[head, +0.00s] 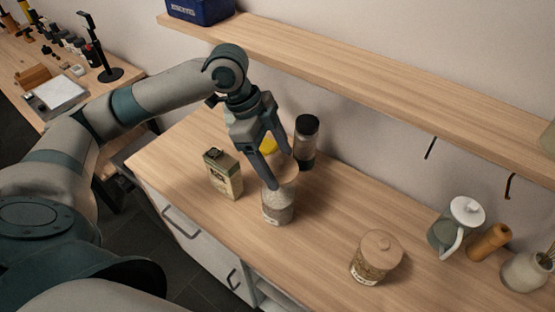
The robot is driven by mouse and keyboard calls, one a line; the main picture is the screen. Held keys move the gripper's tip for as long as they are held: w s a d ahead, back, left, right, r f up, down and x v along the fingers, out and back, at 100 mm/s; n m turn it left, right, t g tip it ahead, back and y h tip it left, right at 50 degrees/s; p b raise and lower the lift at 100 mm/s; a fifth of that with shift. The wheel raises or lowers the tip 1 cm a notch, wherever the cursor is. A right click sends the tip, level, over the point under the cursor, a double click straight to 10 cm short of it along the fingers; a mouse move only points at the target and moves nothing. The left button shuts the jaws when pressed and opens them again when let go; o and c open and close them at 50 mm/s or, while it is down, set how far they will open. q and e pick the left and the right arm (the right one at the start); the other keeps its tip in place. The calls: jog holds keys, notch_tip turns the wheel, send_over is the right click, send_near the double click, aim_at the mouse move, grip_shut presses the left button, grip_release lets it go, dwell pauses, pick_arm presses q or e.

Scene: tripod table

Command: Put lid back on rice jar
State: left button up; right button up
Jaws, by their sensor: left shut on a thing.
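The rice jar (278,209) is a clear jar of pale grains with a label. It stands upright on the wooden counter, left of the picture's middle. My left gripper (281,171) is over the jar's top, its fingers spread wide around a pale wooden lid (284,172). The lid's outline blends with the counter and is hard to make out. One fingertip overlaps the jar's rim in the picture. I cannot tell whether the lid touches the jar. My right gripper is not in view.
A green-beige carton (223,174) stands close left of the jar, and a dark-topped bottle (306,142) behind it. A wooden-lidded jar (375,259) and a white-lidded pitcher (456,226) stand to the right. A shelf (350,68) runs above. Counter between the two jars is clear.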

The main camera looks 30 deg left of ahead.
aim_at(273, 167)
pick_arm(q)
jog(key=shift+f+b, duration=2.2)
jog(key=shift+b, duration=0.4)
jog(key=shift+f, duration=0.9)
jog(key=shift+p, duration=0.95)
jog(key=shift+f+p, duration=0.15)
jog(key=shift+p, duration=0.35)
dwell(0.5)
jog(key=shift+p, duration=0.55)
dwell(0.6)
dwell(0.3)
jog(key=o, duration=1.3)
